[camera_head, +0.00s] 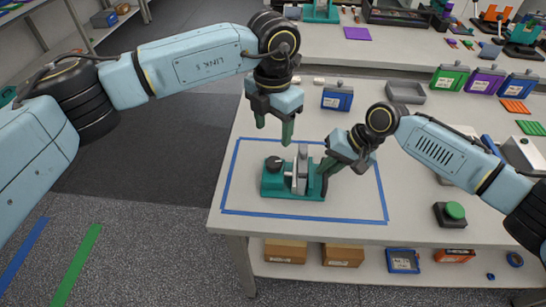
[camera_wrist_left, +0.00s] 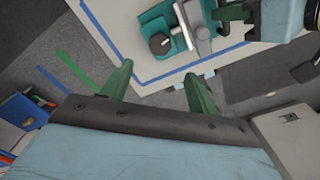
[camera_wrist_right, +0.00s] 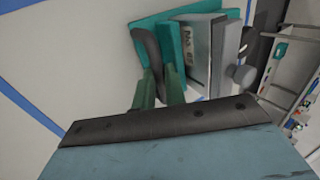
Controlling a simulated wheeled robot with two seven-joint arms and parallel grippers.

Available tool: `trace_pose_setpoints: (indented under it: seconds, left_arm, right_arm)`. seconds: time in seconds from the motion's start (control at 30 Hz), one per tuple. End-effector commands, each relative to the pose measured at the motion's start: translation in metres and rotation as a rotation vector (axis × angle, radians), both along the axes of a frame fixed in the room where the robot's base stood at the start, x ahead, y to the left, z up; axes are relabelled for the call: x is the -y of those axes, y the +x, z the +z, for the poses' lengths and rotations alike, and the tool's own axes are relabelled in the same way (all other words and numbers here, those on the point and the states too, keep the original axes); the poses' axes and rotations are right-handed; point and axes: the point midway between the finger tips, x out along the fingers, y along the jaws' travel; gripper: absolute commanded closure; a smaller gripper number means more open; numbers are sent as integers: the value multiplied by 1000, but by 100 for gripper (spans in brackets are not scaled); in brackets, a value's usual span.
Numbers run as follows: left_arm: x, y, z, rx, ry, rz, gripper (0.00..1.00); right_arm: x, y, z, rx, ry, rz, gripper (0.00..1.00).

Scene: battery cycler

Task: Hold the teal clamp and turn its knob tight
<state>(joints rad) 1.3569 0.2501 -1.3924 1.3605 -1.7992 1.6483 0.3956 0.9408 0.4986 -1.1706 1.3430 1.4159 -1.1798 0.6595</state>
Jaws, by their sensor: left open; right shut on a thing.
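The teal clamp (camera_head: 293,193) stands on the table inside a blue tape outline. Its black knob (camera_head: 273,163) is on the left side and a grey plate-like part (camera_head: 301,168) stands upright in its middle. My right gripper (camera_head: 327,172) is at the clamp's right end, shut on the clamp's dark upright part (camera_wrist_right: 147,50). My left gripper (camera_head: 274,132) is open and empty, above and behind the clamp. In the left wrist view the clamp (camera_wrist_left: 175,22) and its knob (camera_wrist_left: 160,43) lie beyond the open fingers (camera_wrist_left: 157,85).
Blue tape (camera_head: 300,218) outlines the work area near the table's front edge. A blue box (camera_head: 337,98) and a grey tray (camera_head: 405,92) stand behind. A green button (camera_head: 455,211) is at the right. The table left of the clamp is clear.

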Motion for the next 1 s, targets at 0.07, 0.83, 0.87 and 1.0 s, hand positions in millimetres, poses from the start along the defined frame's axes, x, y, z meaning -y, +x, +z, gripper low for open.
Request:
trace_pose_setpoints:
  seconds: [0.07, 0.83, 0.87, 1.0]
  left_arm:
    - [0, -1, -16, -4, 1, 1, 40]
    - [0, 0, -105, 2, -1, 1, 40]
    - [0, 0, -105, 2, -1, 1, 40]
    - [0, 0, -105, 2, -1, 1, 47]
  right_arm:
    - [0, 1, 1, 2, 1, -1, 100]
    - [0, 0, 1, 1, 1, 0, 100]
    - [0, 0, 1, 1, 1, 0, 100]
    - [0, 0, 1, 1, 1, 0, 100]
